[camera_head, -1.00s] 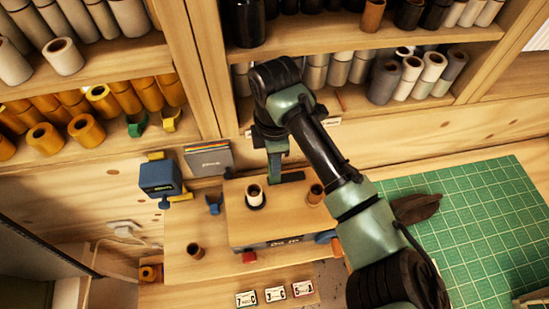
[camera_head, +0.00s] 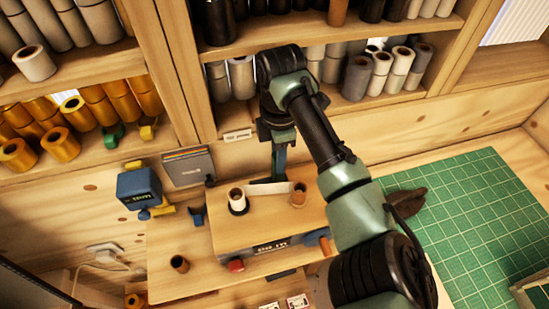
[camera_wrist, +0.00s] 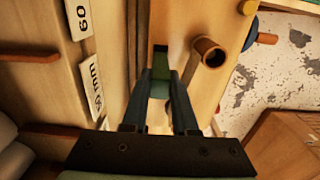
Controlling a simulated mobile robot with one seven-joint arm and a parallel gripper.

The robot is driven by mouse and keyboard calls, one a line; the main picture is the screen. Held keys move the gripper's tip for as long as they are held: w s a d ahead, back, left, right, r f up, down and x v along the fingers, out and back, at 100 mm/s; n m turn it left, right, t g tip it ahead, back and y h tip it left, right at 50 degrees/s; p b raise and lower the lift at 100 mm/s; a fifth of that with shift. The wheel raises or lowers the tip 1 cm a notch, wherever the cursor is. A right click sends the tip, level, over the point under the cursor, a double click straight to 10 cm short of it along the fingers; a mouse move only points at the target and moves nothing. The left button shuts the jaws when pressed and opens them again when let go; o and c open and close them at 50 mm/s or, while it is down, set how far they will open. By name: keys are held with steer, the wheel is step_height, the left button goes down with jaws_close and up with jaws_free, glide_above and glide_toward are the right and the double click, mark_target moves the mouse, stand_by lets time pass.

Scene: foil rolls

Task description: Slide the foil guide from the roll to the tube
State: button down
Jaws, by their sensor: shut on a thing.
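A pale roll (camera_head: 237,197) with a dark core stands upright on a black base on the wooden box. A brown open tube (camera_head: 299,197) stands upright to its right; it also shows in the wrist view (camera_wrist: 208,54). A pale strip (camera_head: 267,188) spans between roll and tube. My gripper (camera_head: 279,176) points down behind the strip, between the two and nearer the tube. In the wrist view its fingers (camera_wrist: 160,85) are shut on a small green piece (camera_wrist: 160,66), seemingly the foil guide, mostly hidden by the fingers. A dark slot shows left of my gripper.
A blue box (camera_head: 138,188) and a dark card case (camera_head: 187,167) stand at the left. A short brown tube (camera_head: 179,264) stands on the lower wooden step. Shelves of rolls rise behind. A green cutting mat (camera_head: 470,215) lies right, with a dark glove (camera_head: 407,201) on it.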

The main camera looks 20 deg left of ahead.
steer(key=c, duration=0.7)
jaws_free()
steer(key=shift+w+d, duration=0.15)
steer(key=shift+d, duration=0.1)
steer(key=shift+a, duration=0.1)
steer(key=shift+r, duration=0.25)
step_height(320, 180, up, 12)
steer(key=b, duration=0.3)
steer(key=shift+r, duration=0.25)
